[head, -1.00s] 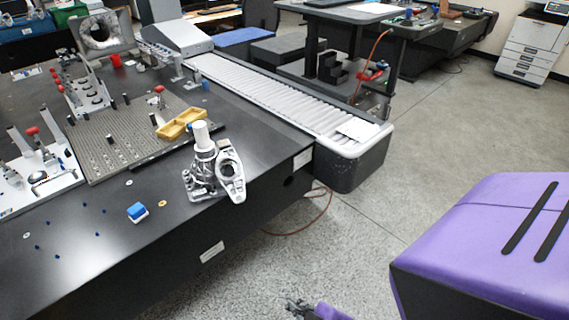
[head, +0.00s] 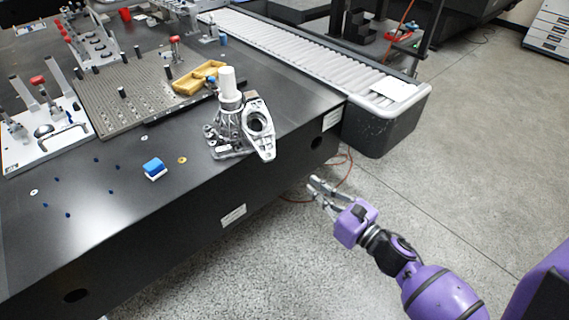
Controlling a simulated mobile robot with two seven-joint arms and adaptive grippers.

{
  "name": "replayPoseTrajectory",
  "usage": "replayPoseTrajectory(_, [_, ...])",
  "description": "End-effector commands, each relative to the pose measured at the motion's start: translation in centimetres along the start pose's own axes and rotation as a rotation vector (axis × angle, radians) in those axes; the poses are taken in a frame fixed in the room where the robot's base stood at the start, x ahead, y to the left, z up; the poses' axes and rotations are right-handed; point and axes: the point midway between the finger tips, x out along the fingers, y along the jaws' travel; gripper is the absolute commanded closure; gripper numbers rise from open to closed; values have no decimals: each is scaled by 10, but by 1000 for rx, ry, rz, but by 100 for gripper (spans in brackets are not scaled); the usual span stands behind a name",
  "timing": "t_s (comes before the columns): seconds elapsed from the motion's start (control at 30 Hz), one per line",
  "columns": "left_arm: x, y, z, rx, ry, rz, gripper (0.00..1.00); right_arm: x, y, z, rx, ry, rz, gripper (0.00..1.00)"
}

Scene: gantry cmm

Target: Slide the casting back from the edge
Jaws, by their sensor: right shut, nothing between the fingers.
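The silvery metal casting (head: 258,130) is at the front edge of the dark table, right of centre, and part of it juts past the edge. It is close against a grey bracket-like metal part (head: 228,125) with a white cylinder (head: 227,82) on top; I cannot tell whether they touch. My right gripper (head: 316,191) is beyond the table's front edge, below and to the right of the casting and apart from it. It is shut and empty. My left gripper is not in view.
A blue-and-white block (head: 154,168) and several small pins lie on the table left of the casting. A yellow tray (head: 199,78) and a perforated plate (head: 125,93) are behind. A roller conveyor (head: 310,55) runs at the back right.

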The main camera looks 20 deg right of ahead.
Motion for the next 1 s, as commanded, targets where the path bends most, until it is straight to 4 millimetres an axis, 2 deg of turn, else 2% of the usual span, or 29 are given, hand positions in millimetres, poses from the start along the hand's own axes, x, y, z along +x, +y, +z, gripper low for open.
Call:
replayPoseTrajectory(0.5, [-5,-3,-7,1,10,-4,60,104,0,2,5,-1,0,100])
replayPoseTrajectory(0.7, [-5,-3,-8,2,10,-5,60,124,0,0,5,1,-1,100])
replayPoseTrajectory(1.0, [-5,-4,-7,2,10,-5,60,129,0,0,6,2,-1,100])
